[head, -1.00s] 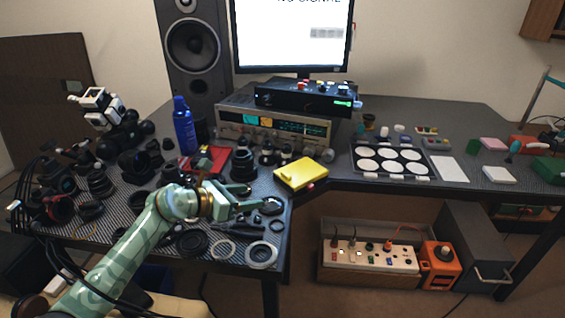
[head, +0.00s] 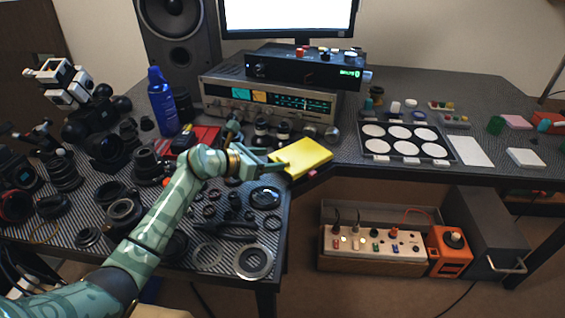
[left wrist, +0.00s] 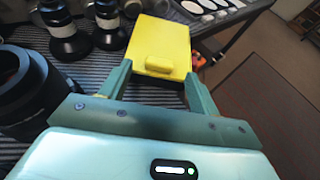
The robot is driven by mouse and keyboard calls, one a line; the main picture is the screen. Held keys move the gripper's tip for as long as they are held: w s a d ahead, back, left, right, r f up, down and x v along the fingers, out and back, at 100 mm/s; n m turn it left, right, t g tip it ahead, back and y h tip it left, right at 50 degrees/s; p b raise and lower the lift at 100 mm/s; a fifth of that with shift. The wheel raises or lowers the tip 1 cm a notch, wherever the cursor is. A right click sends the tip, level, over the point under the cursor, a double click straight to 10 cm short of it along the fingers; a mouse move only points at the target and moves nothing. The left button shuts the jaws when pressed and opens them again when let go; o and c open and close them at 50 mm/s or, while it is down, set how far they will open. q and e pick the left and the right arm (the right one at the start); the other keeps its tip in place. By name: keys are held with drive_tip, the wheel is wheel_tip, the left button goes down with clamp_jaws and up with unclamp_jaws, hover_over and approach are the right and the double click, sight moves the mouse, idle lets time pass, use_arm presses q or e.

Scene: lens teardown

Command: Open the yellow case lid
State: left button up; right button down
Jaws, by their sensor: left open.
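The yellow case (head: 301,156) lies shut near the desk's front edge, right of the lens parts. In the left wrist view the yellow case (left wrist: 158,42) lies just ahead, with a raised yellow tab (left wrist: 160,64) on its near side. My left gripper (head: 276,161) is open at the left end of the case. In the left wrist view its two fingers (left wrist: 156,80) stand apart on either side of the tab, with nothing held between them. I cannot tell whether a finger touches the case. My right gripper is not in view.
Black lenses and rings (head: 232,208) crowd the desk left of the case. A radio receiver (head: 262,105) stands behind it. A tray of white discs (head: 405,141) lies to the right. The front desk edge drops off close to the case.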

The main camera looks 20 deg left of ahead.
sight(281, 159)
use_arm(q)
drive_tip(key=b+x, duration=0.1)
drive_tip(key=x, duration=0.3)
drive_tip(key=shift+w+d+f+b, duration=0.1)
drive_tip(key=shift+w+f+b, duration=0.1)
drive_tip(key=shift+b, duration=0.1)
drive_tip(key=shift+w+d, duration=0.15)
drive_tip(key=shift+w, duration=0.1)
drive_tip(key=shift+r, duration=0.1)
